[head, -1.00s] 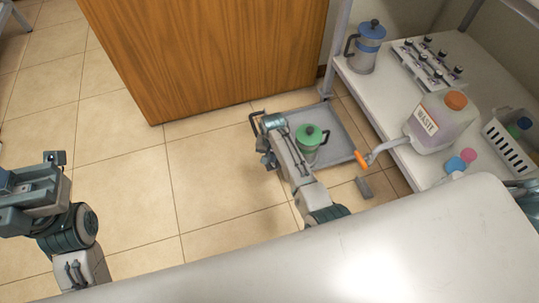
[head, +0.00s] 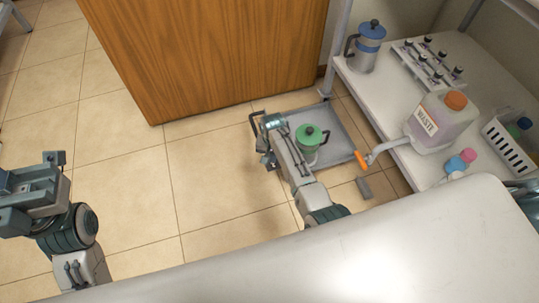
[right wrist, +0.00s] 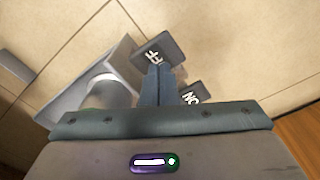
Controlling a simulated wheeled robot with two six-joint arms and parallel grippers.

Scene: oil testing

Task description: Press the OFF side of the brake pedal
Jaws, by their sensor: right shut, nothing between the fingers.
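In the right wrist view, the brake pedal has two dark pads with white letters. The OFF pad (right wrist: 160,52) shows only part of its word, with the rest hidden behind my fingers. The ON pad (right wrist: 193,97) is lower and to the right, partly covered by the gripper body. My right gripper (right wrist: 158,70) is shut and empty, its fingertips overlapping the lower edge of the OFF pad; I cannot tell whether they touch. In the head view my right gripper (head: 262,128) is low beside the grey tray, and the pedal cannot be made out. My left gripper (head: 30,187) is at the left, its jaws unclear.
The grey lower tray (head: 340,128) holds a green-lidded pot (head: 311,138). A cart top (head: 395,100) carries a WASTE jug (head: 440,120) and a blue-lidded pot (head: 368,48). Tiled floor lies open at left.

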